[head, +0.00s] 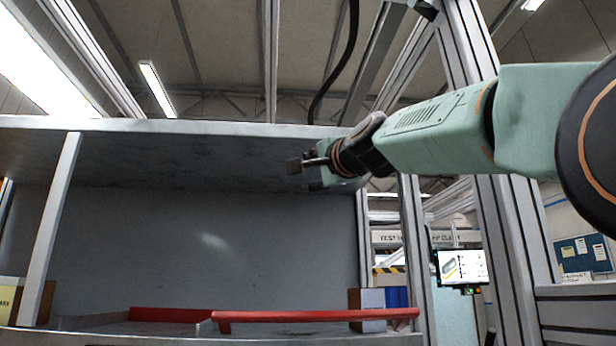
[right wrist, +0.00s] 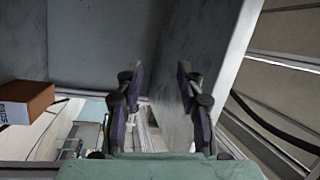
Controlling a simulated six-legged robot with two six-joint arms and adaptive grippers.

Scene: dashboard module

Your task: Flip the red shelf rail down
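The red shelf rail (head: 320,316) runs level along the front of the low shelf in the head view, with a short bent end at its left. A second red bar (head: 168,314) lies farther left and looks set further back. My right gripper (head: 304,165) is well above the rail, by the front edge of the upper board. In the right wrist view my right gripper (right wrist: 158,90) has its two dark fingers apart with nothing between them. The rail does not show in the right wrist view. My left gripper is in neither view.
The grey upper board (head: 200,127) spans the shelf unit close to my right gripper. A brown and white box (head: 373,300) stands behind the rail's right part; a similar box (right wrist: 25,103) shows in the right wrist view. A post (head: 50,230) stands at left.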

